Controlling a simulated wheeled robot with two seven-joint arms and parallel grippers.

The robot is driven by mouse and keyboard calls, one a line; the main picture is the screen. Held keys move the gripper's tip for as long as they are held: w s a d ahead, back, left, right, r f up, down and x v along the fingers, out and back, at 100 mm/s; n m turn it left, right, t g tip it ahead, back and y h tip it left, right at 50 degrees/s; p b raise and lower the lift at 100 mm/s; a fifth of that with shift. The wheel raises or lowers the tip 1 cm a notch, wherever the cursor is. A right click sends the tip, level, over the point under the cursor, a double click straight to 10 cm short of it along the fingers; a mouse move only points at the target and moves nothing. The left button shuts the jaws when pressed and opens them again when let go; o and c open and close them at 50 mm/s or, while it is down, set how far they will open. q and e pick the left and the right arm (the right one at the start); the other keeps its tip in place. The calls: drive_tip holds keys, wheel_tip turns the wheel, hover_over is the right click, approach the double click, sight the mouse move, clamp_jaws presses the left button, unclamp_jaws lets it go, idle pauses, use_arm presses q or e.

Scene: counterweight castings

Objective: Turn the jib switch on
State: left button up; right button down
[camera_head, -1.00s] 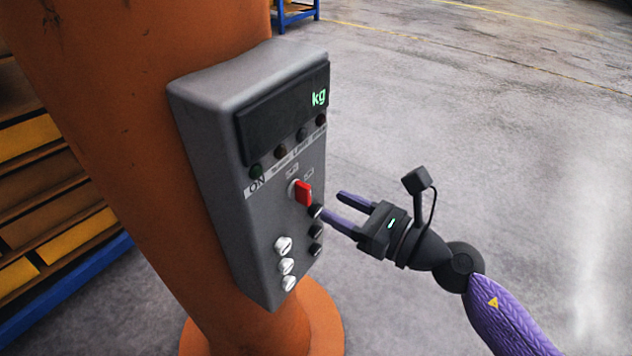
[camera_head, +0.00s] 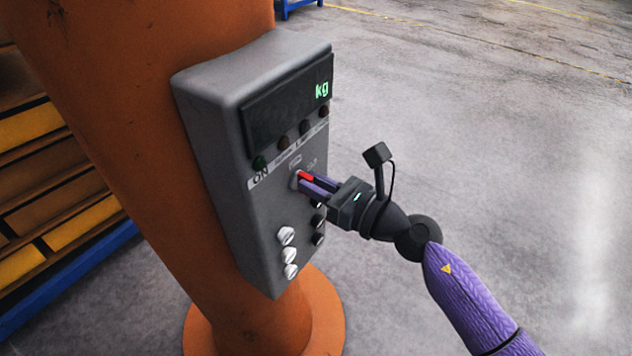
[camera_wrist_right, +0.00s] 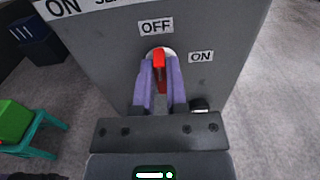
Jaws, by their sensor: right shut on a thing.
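The jib switch (camera_head: 306,175) is a red knob on the front of a grey control box (camera_head: 215,140), which is fixed to an orange column. My right gripper (camera_head: 312,183) is shut on the red knob, one purple finger on each side. In the right wrist view the red switch (camera_wrist_right: 158,62) sits between the fingertips of my right gripper (camera_wrist_right: 160,80) and points up toward the OFF label (camera_wrist_right: 156,26). The ON label (camera_wrist_right: 201,56) is to the right of it. My left gripper is not in view.
The box has a dark display (camera_head: 285,105) reading kg, a row of small lamps below it, and white knobs (camera_head: 288,254) and black buttons lower down. Shelves with yellow bins (camera_head: 80,222) stand at the left. The floor at the right is clear.

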idle(0.3)
drive_tip(key=m+p, duration=0.2)
drive_tip(key=m, duration=0.4)
drive_tip(key=m+p, duration=0.2)
drive_tip(key=m, duration=0.4)
drive_tip(key=f+m+p, duration=0.1)
drive_tip(key=m+p, duration=0.1)
drive_tip(key=m, duration=0.3)
drive_tip(key=shift+w+d+m, duration=0.3)
drive_tip(key=shift+w+m, duration=0.1)
idle(0.4)
drive_tip(key=c, duration=0.7)
unclamp_jaws()
drive_tip(key=shift+o, duration=0.2)
